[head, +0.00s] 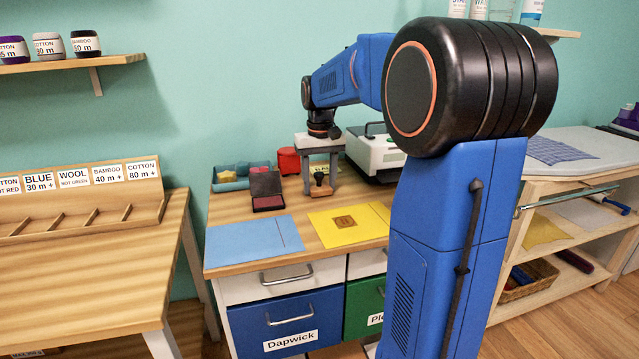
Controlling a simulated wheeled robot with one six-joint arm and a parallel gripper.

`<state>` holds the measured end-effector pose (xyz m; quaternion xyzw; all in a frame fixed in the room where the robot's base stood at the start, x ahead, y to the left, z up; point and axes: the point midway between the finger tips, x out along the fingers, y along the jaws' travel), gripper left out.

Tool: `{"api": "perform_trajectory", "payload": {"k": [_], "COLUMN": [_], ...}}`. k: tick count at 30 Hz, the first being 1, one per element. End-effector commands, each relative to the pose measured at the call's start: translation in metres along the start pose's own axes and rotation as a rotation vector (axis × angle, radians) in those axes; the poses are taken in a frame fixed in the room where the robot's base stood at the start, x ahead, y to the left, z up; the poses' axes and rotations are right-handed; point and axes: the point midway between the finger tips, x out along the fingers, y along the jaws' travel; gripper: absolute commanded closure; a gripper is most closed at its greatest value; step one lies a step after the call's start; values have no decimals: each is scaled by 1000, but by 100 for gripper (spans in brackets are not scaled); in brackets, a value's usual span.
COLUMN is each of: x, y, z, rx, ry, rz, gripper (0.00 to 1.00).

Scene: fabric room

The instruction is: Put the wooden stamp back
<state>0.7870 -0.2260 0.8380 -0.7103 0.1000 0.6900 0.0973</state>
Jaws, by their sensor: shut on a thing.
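The wooden stamp (320,189) is upright between the fingers of my gripper (320,172), which is shut on it. Its small handle is partly hidden by the fingers. The stamp is over the back of the wooden desk, just behind a yellow sheet (326,232). I cannot tell whether its base touches the desktop. An open stamp pad (267,190) with a dark red inside lies to the left of my gripper.
A blue sheet (254,239) lies at the desk's front left. A blue tray (232,184) and a red container (289,161) stand at the back. A white machine (377,152) is right of my gripper. Drawers (278,321) below are closed. My arm hides the desk's right end.

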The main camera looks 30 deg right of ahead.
Motion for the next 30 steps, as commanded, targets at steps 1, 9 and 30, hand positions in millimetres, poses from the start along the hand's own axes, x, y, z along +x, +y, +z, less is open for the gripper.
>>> {"api": "perform_trajectory", "payload": {"k": [1, 9, 30], "x": [0, 3, -64], "y": [0, 0, 0], "z": [0, 0, -1], "rx": [0, 0, 0], "ry": [0, -1, 2], "rz": [0, 0, 0], "gripper": [73, 32, 32]}}
